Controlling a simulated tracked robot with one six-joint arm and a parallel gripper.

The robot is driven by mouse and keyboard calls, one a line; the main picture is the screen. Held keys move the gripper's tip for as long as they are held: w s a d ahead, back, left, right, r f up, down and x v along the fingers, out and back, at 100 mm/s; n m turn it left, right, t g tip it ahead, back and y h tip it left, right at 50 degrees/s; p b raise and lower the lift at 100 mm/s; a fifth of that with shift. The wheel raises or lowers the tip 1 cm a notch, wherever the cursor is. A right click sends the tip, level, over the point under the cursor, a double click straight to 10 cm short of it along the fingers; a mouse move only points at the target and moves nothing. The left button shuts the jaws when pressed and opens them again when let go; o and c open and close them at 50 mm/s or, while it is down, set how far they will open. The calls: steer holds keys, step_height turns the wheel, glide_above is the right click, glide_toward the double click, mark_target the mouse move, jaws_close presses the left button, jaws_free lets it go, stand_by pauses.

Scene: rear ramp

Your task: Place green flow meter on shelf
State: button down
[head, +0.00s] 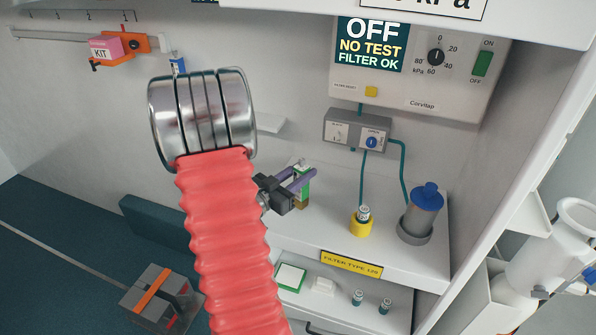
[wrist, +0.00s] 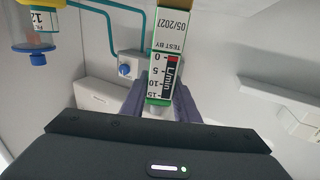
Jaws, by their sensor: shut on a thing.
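The green flow meter (head: 305,189) is upright between the purple fingers of my gripper (head: 302,181) in the head view. My gripper is shut on it. The wrist view shows the flow meter (wrist: 160,75) close up, upside down, with a white L/min scale and a brown end. The white shelf (head: 318,232) with the yellow "FILTER TYPE 120" label lies around and below the flow meter. I cannot tell whether the flow meter's brown lower end touches the shelf or hangs just above it.
A small canister in a yellow holder (head: 361,225) and a blue-capped jar (head: 425,205) stand right on the shelf. Teal tubes run to a grey valve box (head: 356,131) on the wall. A lower shelf (head: 335,305) holds small items. My red ribbed arm hides the left part.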

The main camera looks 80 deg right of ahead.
stand_by(0.3)
steer(key=c, duration=1.4)
jaws_free()
steer(key=shift+o, duration=0.2)
steer(key=shift+a, duration=0.1)
steer(key=v, duration=1.2)
steer(key=shift+w, duration=0.1)
